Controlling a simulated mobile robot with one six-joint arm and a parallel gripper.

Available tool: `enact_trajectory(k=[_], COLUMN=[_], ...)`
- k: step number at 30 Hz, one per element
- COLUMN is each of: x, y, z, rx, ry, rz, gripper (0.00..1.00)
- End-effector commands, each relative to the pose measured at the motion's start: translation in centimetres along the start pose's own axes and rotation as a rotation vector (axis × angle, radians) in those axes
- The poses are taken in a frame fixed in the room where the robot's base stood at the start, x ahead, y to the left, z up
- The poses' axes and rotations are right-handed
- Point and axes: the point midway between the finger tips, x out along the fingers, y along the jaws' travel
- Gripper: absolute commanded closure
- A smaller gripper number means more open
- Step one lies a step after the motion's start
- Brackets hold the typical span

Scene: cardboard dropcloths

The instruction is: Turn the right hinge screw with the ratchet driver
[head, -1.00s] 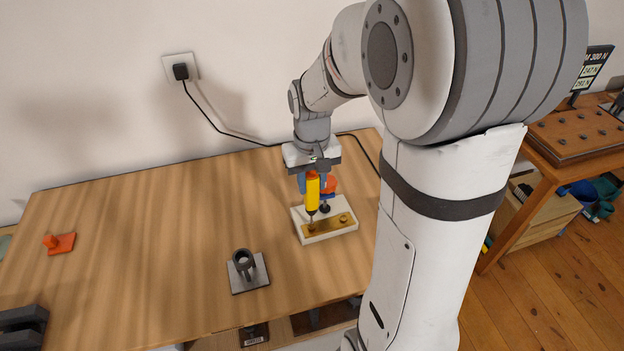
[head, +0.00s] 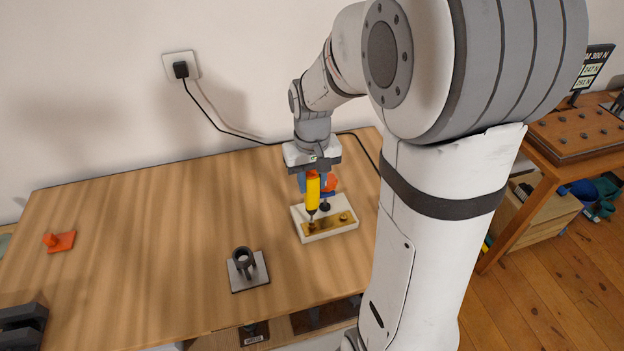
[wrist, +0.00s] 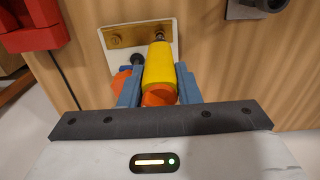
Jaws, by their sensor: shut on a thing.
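The ratchet driver (head: 313,192) has a yellow handle with an orange end and stands about upright. My gripper (head: 314,182) is shut on its handle from above; the wrist view shows the blue fingers (wrist: 158,88) on both sides of it. The hinge plate (head: 328,223) is brass and lies on a white block (head: 321,238). The driver's tip is at the plate's left end in the head view, which is the right end in the wrist view. It hides the screw there. The other screw (head: 344,217) shows bare at the opposite end.
A dark knob (head: 325,207) and an orange part (head: 331,183) are close beside the driver. A grey holder with a ring (head: 262,272) stands front left of the block. An orange piece (head: 62,242) lies far left. The table between is clear.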

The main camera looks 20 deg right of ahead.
Motion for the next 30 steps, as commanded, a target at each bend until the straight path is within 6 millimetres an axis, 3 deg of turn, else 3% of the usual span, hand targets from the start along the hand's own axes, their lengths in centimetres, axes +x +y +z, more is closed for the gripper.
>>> enact_trajectory(k=[11,30], x=[0.42,0.64], y=[-0.01,-0.24], z=[0.15,0.18], rx=[0.03,0.847], ry=[-0.006,-0.012], rz=[0.0,0.004], gripper=[1.0,1.0])
